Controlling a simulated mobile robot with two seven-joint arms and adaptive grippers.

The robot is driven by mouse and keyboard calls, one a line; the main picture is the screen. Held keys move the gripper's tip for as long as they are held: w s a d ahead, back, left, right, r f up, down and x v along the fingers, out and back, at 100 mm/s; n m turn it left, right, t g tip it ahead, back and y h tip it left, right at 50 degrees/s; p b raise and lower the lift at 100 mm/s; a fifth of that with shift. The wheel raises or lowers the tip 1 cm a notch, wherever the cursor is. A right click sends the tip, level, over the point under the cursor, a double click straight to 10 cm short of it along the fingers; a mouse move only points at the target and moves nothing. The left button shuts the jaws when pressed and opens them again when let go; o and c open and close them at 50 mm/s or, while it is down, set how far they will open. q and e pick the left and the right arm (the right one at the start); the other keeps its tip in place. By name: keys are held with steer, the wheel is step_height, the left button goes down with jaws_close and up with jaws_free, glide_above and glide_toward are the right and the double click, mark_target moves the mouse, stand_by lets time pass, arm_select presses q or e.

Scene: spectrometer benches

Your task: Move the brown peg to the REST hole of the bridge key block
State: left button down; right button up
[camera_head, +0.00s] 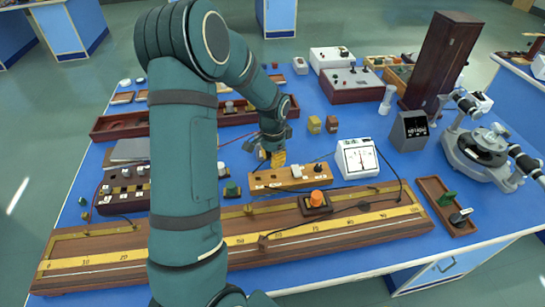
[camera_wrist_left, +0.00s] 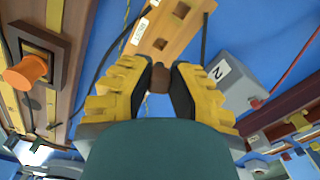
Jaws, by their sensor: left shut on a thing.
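My left gripper (camera_head: 277,160) reaches down over the left end of the bridge key block (camera_head: 290,178), a light wooden block on the blue bench. In the left wrist view the gripper (camera_wrist_left: 160,78) is shut on the brown peg (camera_wrist_left: 160,76), whose top shows between the yellow fingers. The block (camera_wrist_left: 172,24) lies just beyond the fingertips, with square dark holes in its top. The REST label (camera_wrist_left: 140,32) is beside the nearer visible hole (camera_wrist_left: 160,44). The peg's lower end is hidden, so I cannot tell whether it is in a hole. My right gripper is not in view.
A long slide-wire board (camera_head: 120,258) with an orange-knobbed piece (camera_head: 317,198) lies in front of the block. A white meter (camera_head: 357,158) stands to the right. A grey box marked 2 (camera_wrist_left: 222,80) is close to the fingers, and dark cables run nearby.

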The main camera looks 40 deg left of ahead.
mark_target(272, 173)
arm_select(q)
steer(key=shift+s+a+f+b, duration=0.1)
steer(key=shift+f+b, duration=0.2)
steer(key=shift+f, duration=0.15)
steer(key=shift+f+b, duration=0.5)
steer(key=shift+f, duration=0.2)
steer(key=shift+f+b, duration=1.5)
steer(key=shift+f, duration=0.6)
steer(key=c, duration=0.9)
jaws_free()
step_height(272, 173, up, 12)
